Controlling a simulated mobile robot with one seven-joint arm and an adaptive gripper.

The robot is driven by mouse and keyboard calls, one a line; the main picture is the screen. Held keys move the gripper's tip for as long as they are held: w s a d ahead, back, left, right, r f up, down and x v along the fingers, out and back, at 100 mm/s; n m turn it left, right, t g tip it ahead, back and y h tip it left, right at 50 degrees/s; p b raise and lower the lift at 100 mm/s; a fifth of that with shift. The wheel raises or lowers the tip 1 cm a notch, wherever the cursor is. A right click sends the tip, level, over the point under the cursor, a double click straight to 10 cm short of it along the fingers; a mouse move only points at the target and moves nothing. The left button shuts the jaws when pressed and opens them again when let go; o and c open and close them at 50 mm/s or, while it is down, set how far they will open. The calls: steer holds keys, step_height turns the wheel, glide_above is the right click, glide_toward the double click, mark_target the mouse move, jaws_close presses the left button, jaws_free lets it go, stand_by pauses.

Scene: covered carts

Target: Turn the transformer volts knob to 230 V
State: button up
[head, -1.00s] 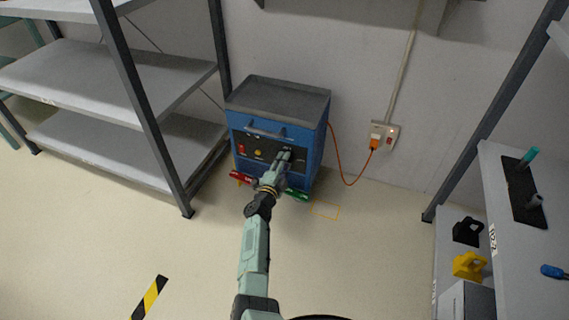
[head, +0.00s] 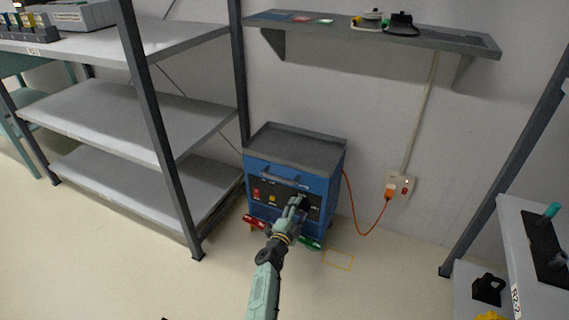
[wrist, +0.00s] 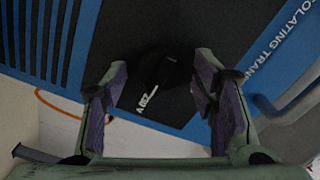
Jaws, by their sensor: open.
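The transformer (head: 262,215) is a blue box with a grey top and a black front panel, standing on the floor against the wall. In the wrist view its round black volts knob (wrist: 152,70) lies between my fingertips on the black panel. A white mark shows near the knob's upper right, and a white label that seems to read 230 V (wrist: 148,97) is below it, turned about in the picture. My gripper (wrist: 161,76) is open, with one purple-padded finger on each side of the knob. I cannot tell whether the pads touch it. In the head view my gripper (head: 298,203) covers part of the panel.
A red switch (head: 256,193) and a yellow button (head: 272,198) sit left on the panel. Red and green clamps hang below it. An orange cable (head: 357,215) runs to a wall socket (head: 399,186). A shelf rack (head: 140,110) stands left, another right. A wall shelf (head: 450,40) hangs above.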

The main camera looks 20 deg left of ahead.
steer(key=n, duration=0.5)
steer(key=shift+a+r+n+p, duration=0.1)
steer(key=shift+n+p, duration=0.2)
steer(key=n, duration=0.6)
steer(key=shift+n, duration=0.4)
steer(key=n, duration=0.3)
steer(key=shift+n+b, duration=0.3)
steer(key=shift+b, duration=0.05)
steer(key=s+p, duration=1.1)
steer(key=w+a+r+t+y, duration=0.1)
steer(key=w+a+r, duration=0.1)
steer(key=r, duration=0.8)
steer(key=w+a+r+t+y, duration=0.1)
steer(key=w+a+r+t, duration=0.1)
steer(key=r, duration=0.9)
steer(key=w+a+r+t+y, duration=0.1)
steer(key=w+a+r, duration=0.2)
steer(key=r, duration=0.7)
steer(key=shift+w+a+r+t, duration=0.2)
steer(key=shift+w+t, duration=0.1)
steer(key=shift+w, duration=0.2)
steer(key=shift+r, duration=0.1)
